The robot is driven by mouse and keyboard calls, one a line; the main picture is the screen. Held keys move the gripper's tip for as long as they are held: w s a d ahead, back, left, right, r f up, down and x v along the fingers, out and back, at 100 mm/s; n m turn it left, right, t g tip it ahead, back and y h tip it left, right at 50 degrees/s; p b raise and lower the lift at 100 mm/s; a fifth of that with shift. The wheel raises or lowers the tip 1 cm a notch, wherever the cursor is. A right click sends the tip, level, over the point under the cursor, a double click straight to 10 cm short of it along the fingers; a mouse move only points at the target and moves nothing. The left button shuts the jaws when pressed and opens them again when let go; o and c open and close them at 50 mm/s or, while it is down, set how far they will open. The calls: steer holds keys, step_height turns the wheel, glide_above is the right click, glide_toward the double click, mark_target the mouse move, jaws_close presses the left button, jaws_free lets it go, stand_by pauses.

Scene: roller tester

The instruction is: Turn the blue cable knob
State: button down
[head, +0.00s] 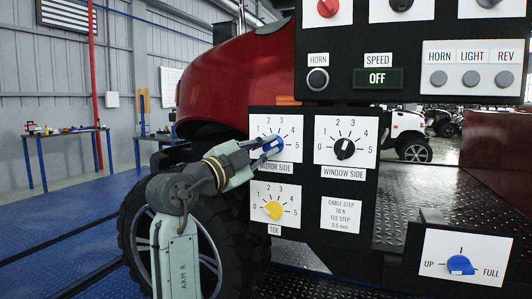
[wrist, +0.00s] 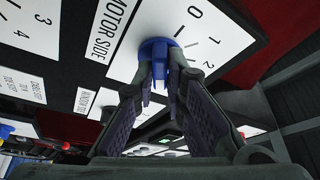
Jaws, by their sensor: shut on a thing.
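The blue knob (head: 278,144) sits on the white MOTOR SIDE dial, marked 0 to 5, at the upper left of the black panel. In the wrist view the blue knob (wrist: 155,46) shows its round base against the dial, with its grip between my fingers. My gripper (head: 269,148) is shut on it from the left and front. In the wrist view the fingertips of my gripper (wrist: 163,75) are on either side of the knob. The fingers hide part of the knob, so I cannot tell which number it points to.
A black WINDOW SIDE knob (head: 344,149) is to the right and a yellow TOE knob (head: 273,210) is below. Another blue knob (head: 460,265), marked UP and FULL, is at the lower right. The car's tyre (head: 135,235) is behind my arm.

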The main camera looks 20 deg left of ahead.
steer(key=m, duration=0.1)
steer(key=m+g, duration=0.1)
steer(key=m, duration=0.1)
steer(key=m+p, duration=0.1)
steer(key=shift+r+m+g, duration=0.25)
steer(key=shift+m+g, duration=0.05)
steer(key=shift+a+m+g+p, duration=0.1)
steer(key=shift+m+g+p, duration=0.25)
steer(key=shift+m, duration=0.45)
steer(key=c, duration=1.6)
jaws_free()
steer(key=shift+c, duration=0.2)
steer(key=v, duration=1.2)
steer(key=shift+r, duration=0.1)
